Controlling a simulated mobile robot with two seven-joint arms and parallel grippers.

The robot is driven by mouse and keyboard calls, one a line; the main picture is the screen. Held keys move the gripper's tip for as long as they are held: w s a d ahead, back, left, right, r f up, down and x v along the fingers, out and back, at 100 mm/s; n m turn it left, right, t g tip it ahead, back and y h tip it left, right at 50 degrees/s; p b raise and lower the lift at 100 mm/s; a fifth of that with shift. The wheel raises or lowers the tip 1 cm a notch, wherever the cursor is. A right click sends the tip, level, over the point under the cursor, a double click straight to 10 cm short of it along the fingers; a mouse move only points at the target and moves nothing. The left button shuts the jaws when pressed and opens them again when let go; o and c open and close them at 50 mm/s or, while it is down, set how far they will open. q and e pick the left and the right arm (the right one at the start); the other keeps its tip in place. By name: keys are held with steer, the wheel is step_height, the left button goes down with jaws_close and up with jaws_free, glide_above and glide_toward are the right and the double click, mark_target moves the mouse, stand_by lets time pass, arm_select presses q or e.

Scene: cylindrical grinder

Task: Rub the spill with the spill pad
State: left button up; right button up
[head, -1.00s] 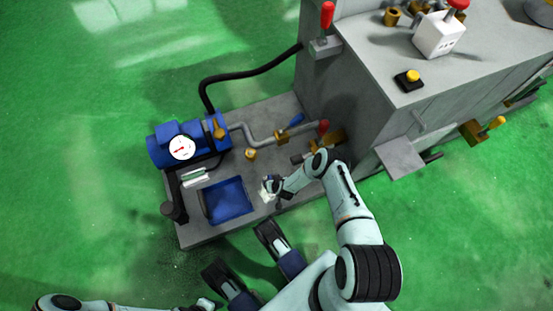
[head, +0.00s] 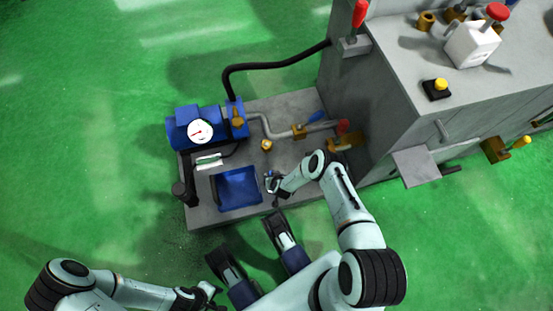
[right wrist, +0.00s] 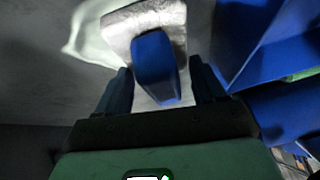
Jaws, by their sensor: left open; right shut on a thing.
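The spill pad (right wrist: 178,28) is a pale grey block with a blue grip (right wrist: 153,65). My right gripper (right wrist: 162,88) is shut on the blue grip, between its two dark fingers. The spill (right wrist: 88,38) is a pale whitish patch on the grey surface, showing at the pad's left edge; the pad hides part of it. In the head view my right gripper (head: 271,183) is low over the grey base plate, just right of a blue tray. The spill is hard to make out there. My left gripper (head: 210,292) is open and empty at the bottom edge, away from the machine.
The blue tray (head: 238,189) sits close left of my right gripper. A blue pump with a gauge (head: 200,131), pipes (head: 268,127) and a small brass knob (head: 266,145) stand behind. The grey machine body (head: 345,130) rises at the right. Green floor surrounds the base plate (head: 215,217).

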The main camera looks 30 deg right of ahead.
steer(key=shift+w+a, duration=0.2)
steer(key=shift+a, duration=0.45)
steer(key=shift+w+a, duration=0.15)
steer(key=shift+a, duration=0.5)
steer(key=shift+a+f, duration=0.1)
